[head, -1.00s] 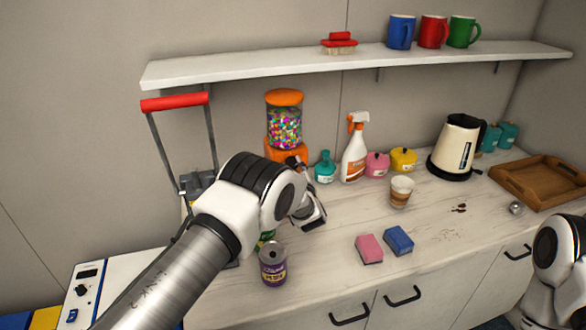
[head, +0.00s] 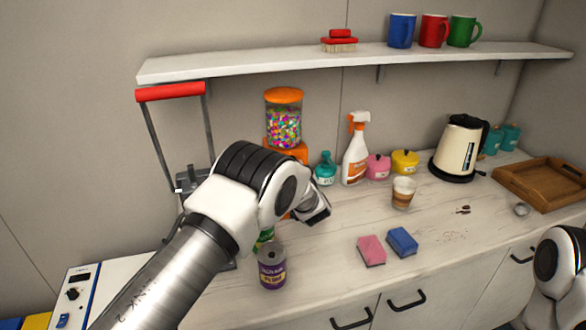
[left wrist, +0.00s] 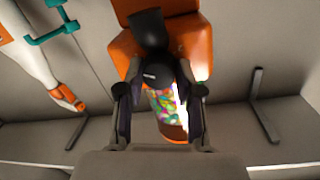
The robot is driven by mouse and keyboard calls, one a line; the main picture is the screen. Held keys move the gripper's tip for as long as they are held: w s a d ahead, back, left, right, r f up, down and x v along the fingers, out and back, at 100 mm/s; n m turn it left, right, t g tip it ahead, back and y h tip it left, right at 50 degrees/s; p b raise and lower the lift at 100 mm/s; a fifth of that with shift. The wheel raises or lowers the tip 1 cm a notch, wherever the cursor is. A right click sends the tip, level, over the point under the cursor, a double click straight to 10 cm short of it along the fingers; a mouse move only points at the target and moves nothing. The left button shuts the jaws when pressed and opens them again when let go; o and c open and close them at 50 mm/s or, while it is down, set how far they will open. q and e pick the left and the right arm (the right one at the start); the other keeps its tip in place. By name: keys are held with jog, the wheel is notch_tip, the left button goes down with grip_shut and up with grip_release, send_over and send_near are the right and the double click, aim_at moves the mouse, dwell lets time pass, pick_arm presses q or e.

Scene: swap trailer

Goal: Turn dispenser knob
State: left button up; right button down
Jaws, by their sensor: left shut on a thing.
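The candy dispenser (head: 284,127) stands at the back of the counter, with an orange lid, a clear globe of coloured candy and an orange base. My left arm hides much of its base in the head view. In the left wrist view the orange base (left wrist: 122,52) is at the top, with a black knob (left wrist: 155,74) in front. My left gripper (left wrist: 157,94) has a finger on each side of the knob and is shut on it. The fingertips are hidden in the head view. Part of my right arm shows at the right edge, its gripper out of view.
A teal bottle (head: 325,168) and a spray bottle (head: 355,150) stand just right of the dispenser. A purple can (head: 271,267) is below my left arm. A shelf (head: 350,59) runs above.

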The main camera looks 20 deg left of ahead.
pick_arm(q)
jog(key=shift+r+m, duration=0.2)
jog(key=shift+m, duration=0.3)
jog(key=o, duration=1.1)
jog(key=shift+w, duration=0.1)
jog(key=shift+o, duration=0.3)
jog(key=shift+f, duration=0.15)
jog(key=v, duration=0.7)
jog(key=shift+s, duration=0.25)
jog(key=shift+d, duration=0.1)
